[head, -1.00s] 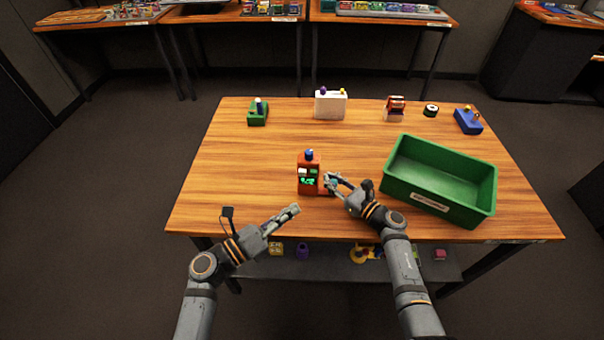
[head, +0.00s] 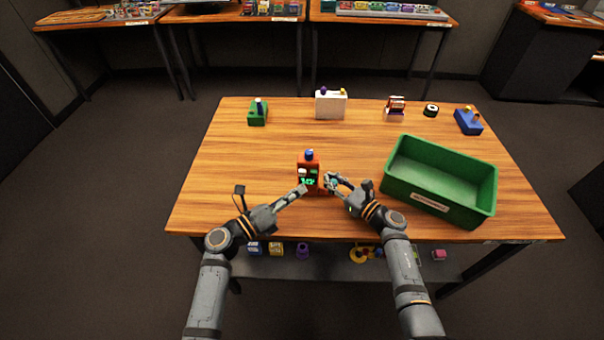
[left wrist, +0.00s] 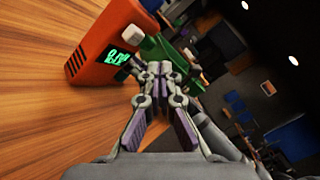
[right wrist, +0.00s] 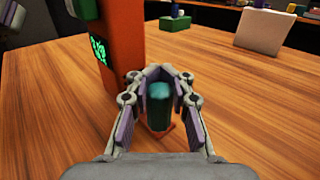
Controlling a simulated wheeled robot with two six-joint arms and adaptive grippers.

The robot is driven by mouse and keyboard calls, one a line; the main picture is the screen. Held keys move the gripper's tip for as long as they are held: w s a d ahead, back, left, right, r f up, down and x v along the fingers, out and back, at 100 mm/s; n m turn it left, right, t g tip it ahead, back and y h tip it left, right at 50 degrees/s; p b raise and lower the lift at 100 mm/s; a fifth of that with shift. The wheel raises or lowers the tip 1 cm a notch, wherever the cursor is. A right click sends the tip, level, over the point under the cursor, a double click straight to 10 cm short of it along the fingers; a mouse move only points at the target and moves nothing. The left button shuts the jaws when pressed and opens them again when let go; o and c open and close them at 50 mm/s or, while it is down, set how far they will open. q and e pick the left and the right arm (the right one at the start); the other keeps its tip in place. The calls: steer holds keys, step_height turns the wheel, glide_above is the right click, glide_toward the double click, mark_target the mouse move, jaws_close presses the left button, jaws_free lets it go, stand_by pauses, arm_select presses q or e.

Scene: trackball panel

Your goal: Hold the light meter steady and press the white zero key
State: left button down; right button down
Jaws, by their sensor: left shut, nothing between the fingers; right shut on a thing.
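The light meter (head: 308,160) is an upright orange-red box with a blue knob on top and a green lit display. It stands at the table's middle front. Its white key (left wrist: 132,30) sticks out of the face above the display (left wrist: 117,57) in the left wrist view. My left gripper (left wrist: 160,70) is shut and empty, its tips close in front of the meter's face; contact cannot be told. My right gripper (right wrist: 160,80) is shut on a teal upright post (right wrist: 159,105) beside the meter, low on its right. The post's foot is partly hidden.
A green bin (head: 426,205) stands to the right of my right gripper. A green block (head: 257,117), a white box (head: 330,107), a red-and-white item (head: 395,110), a black-and-white round item (head: 431,110) and a blue block (head: 468,123) line the back. The table's left is clear.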

arm_select(q)
steer(key=shift+w, duration=1.15)
steer(key=shift+w+d, duration=0.1)
stand_by(0.5)
steer(key=shift+w, duration=0.3)
steer(key=shift+w, duration=0.45)
stand_by(0.5)
stand_by(0.3)
steer(key=shift+s, duration=0.9)
steer(key=shift+s+a, duration=0.2)
steer(key=shift+s, duration=2.3)
